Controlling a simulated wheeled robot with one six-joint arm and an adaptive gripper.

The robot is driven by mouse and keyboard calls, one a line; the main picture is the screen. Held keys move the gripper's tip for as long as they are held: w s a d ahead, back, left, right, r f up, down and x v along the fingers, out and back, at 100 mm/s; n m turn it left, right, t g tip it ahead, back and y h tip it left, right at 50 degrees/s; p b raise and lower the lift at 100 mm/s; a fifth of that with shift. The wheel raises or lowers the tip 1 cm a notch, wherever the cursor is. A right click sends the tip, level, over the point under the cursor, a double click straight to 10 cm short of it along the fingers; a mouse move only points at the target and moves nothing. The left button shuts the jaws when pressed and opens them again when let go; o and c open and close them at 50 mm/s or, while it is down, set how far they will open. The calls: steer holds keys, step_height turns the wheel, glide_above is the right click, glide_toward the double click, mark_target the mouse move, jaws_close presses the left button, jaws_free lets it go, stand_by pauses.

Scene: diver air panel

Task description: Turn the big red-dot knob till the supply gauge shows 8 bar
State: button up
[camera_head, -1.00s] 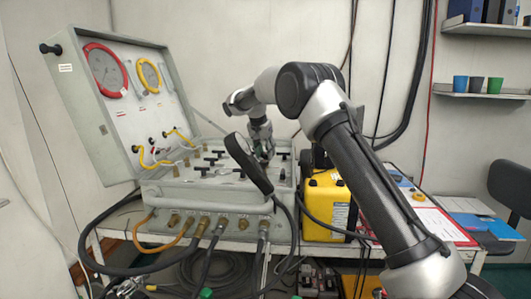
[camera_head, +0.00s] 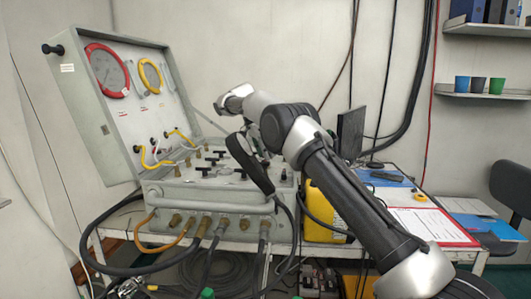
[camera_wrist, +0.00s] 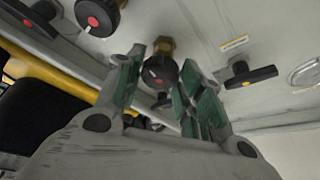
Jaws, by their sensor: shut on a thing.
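A second red-dot knob (camera_wrist: 97,15) shows at the upper left and looks larger in this view. In the head view a large red-ringed gauge (camera_head: 106,70) and a smaller yellow-ringed gauge (camera_head: 151,76) sit in the open lid. Their readings are too small to make out. My gripper is hidden in the head view behind my arm and a black loop-shaped part.
The grey panel case (camera_head: 225,200) holds several black T-handles, with hoses along its front. A black bar handle (camera_wrist: 250,77) is to the right of the gripped knob. A yellow box (camera_head: 322,212) stands right of the case, near a red-edged clipboard (camera_head: 432,226).

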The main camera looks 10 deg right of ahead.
stand_by(0.4)
steer(key=o, duration=1)
